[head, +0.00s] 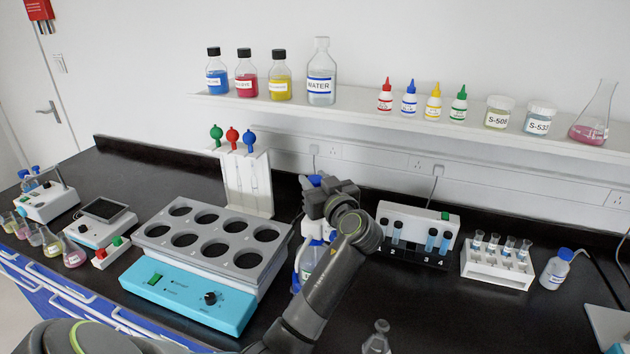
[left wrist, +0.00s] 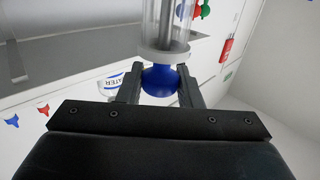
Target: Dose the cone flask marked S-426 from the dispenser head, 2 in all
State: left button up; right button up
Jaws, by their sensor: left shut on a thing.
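My left gripper (head: 318,192) is at the top of the dispenser (head: 309,262), a bottle with blue and white parts behind my forearm. In the left wrist view the two fingers (left wrist: 161,88) are shut on the blue knob (left wrist: 160,80) of the dispenser head, below a clear cylinder (left wrist: 166,25). The dispenser's lower part and the spot under its outlet are partly hidden by my arm. Several small cone flasks with coloured liquids (head: 73,252) stand at the far left. Their labels are too small to read, so I cannot tell which is S-426. My right gripper is out of view.
A grey rack with round holes on a blue heater (head: 190,303) stands left of the dispenser. A glass vessel (head: 377,340) is at the bottom edge. A tube stand (head: 412,240), a white vial rack (head: 498,268) and a wash bottle (head: 555,270) are right. Bottles line the shelf (head: 350,112).

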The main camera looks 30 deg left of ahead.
aim_at(315, 178)
pick_arm(q)
grip_shut()
jog(key=shift+r+p, duration=0.6)
jog(key=shift+r, duration=1.5)
jog(key=shift+o, duration=2.1)
grip_release()
jog(key=o, duration=0.3)
jog(key=shift+w+a+f, duration=0.15)
jog(key=shift+a+f, duration=0.05)
jog(key=shift+a, duration=0.05)
jog(key=shift+d, duration=0.15)
